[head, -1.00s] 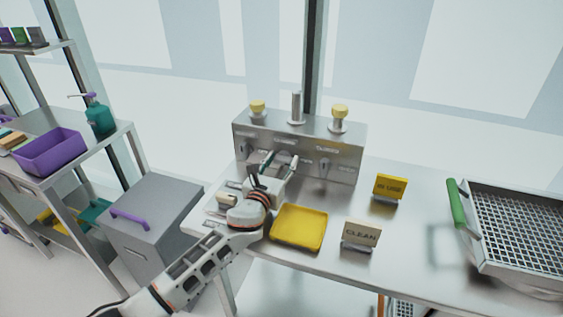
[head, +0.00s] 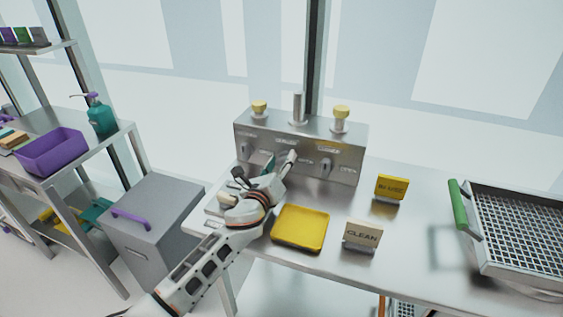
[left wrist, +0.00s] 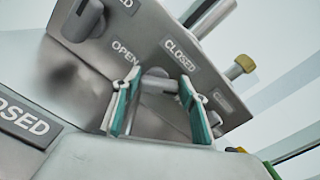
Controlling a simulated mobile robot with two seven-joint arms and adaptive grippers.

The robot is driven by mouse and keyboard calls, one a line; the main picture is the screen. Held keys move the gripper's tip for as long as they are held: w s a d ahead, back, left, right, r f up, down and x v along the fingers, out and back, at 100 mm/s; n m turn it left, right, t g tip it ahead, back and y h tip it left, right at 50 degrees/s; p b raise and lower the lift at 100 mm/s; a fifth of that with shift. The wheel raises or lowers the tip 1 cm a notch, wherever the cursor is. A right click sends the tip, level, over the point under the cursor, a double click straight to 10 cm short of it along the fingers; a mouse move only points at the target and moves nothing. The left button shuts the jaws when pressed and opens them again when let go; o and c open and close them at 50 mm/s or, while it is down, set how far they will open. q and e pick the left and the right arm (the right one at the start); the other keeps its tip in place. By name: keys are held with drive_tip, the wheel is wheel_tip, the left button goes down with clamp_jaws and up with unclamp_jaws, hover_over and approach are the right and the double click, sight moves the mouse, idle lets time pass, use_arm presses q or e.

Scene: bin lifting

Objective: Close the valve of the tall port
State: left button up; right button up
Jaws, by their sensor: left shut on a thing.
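The grey metal port box (head: 347,171) stands at the back of the steel table. The tall port (head: 297,106) is the plain steel post in the middle of its top, between two shorter yellow-capped ports. My left gripper (head: 279,160) is at the middle of the box's front and hides the valve there in the head view. In the left wrist view its teal-padded fingers (left wrist: 158,105) are shut on the grey valve handle (left wrist: 156,84). OPEN and CLOSED labels show beside the handle. Its exact angle is hard to tell. My right gripper is not in view.
Other valve handles flank the middle one, the right one (head: 326,166) being clear. A yellow tray (head: 300,228), a CLEAN sign (head: 362,236) and a yellow sign (head: 390,188) stand in front. A mesh basket (head: 510,230) is at right. A grey bin (head: 152,232) stands left.

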use_arm(q)
drive_tip(key=shift+n, duration=0.4)
drive_tip(key=o, duration=1.1)
drive_tip(key=shift+a, duration=0.1)
drive_tip(key=v, duration=1.2)
